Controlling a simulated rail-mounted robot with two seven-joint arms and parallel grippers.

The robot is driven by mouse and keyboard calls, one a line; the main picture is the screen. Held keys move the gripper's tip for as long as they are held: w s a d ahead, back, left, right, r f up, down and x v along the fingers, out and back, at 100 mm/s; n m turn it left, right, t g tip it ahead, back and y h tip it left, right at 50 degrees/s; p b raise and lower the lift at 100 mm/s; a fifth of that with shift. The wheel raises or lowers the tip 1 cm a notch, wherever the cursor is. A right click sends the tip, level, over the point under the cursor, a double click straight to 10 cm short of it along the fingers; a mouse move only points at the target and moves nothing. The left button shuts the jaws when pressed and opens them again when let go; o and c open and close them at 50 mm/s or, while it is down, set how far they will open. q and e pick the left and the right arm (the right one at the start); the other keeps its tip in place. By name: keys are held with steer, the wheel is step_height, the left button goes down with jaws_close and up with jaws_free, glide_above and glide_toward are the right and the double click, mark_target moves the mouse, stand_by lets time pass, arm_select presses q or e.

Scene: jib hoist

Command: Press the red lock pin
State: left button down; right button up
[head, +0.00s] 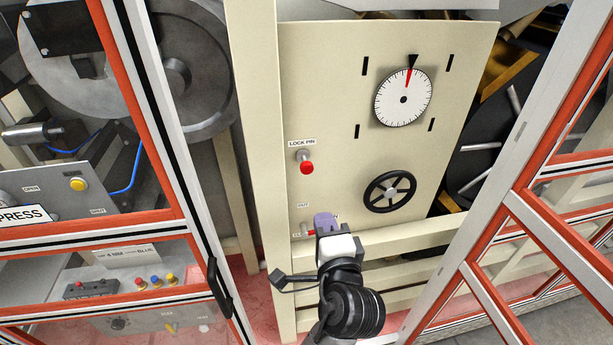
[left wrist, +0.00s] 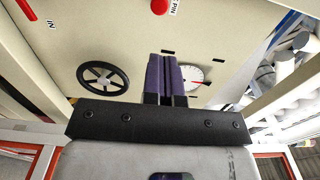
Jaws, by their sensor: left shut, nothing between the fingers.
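The red lock pin (head: 306,167) sticks out of the cream panel (head: 335,90) below a "LOCK PIN" label. It also shows at the top edge of the left wrist view (left wrist: 159,7), partly cut off. My left gripper (head: 325,221) is in front of the panel's lower left part, below and a little right of the pin, apart from it. Its purple fingers (left wrist: 166,76) are shut with nothing between them. My right gripper is in neither view.
A black handwheel (head: 390,192) and a white dial (head: 403,97) with a red pointer are on the panel. A small red lever (head: 309,234) is partly hidden behind my gripper. Orange-and-white framed glass doors stand left (head: 160,110) and right (head: 490,170). A cream rail (head: 400,241) crosses below.

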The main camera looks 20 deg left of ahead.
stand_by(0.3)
arm_select(q)
steer(key=p, duration=0.4)
glide_toward(307, 170)
steer(key=x, duration=0.6)
steer(key=shift+w+a+r, duration=0.1)
steer(key=shift+w, duration=0.1)
steer(key=shift+w+a, duration=0.3)
steer(key=shift+w, duration=0.15)
